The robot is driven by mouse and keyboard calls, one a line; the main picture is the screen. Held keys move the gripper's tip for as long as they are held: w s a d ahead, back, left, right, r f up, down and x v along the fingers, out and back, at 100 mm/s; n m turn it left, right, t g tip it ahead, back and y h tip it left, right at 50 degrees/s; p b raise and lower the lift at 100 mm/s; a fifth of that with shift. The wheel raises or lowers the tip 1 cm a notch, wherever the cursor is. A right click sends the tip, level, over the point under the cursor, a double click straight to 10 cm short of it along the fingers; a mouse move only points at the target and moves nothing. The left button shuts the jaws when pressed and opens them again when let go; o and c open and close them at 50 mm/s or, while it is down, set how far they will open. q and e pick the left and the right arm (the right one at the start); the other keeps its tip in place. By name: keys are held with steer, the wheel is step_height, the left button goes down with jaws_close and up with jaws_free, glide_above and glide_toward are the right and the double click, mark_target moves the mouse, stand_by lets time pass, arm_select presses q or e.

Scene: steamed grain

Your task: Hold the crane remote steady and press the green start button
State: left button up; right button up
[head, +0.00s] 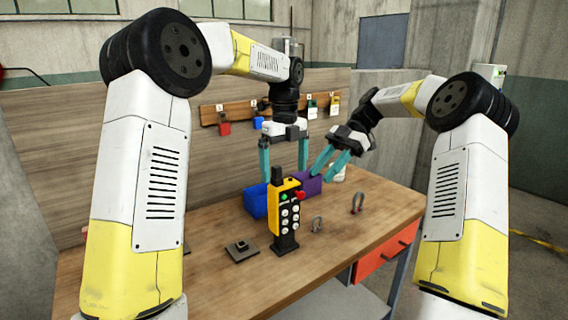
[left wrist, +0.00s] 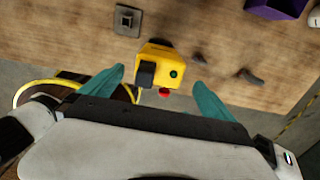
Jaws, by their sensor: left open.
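The crane remote (head: 284,212) is a yellow and black upright box on the wooden workbench. Its front has several white buttons, a red knob (head: 299,195) and the green start button (head: 284,196) near the top. My left gripper (head: 283,168) has its teal fingers spread and points down above and behind the remote. In the left wrist view the remote (left wrist: 160,65) shows from above between the open fingers (left wrist: 162,92); I cannot see contact. My right gripper (head: 328,166) is tilted, with its teal fingers apart, to the right of the remote and clear of it.
A blue bin (head: 255,203) and a purple bin (head: 309,187) stand behind the remote. A small dark square plate (head: 241,250) lies to its left. Two metal shackles (head: 357,204) are to its right. A wooden rack (head: 262,110) with hung items is on the back panel.

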mark_target(284, 183)
arm_select(q)
step_height(284, 183, down, 7)
steer(key=shift+r, duration=0.2)
steer(key=c, duration=1.9)
steer(key=shift+c, duration=0.9)
arm_select(e)
steer(key=shift+c, duration=0.8)
jaws_close()
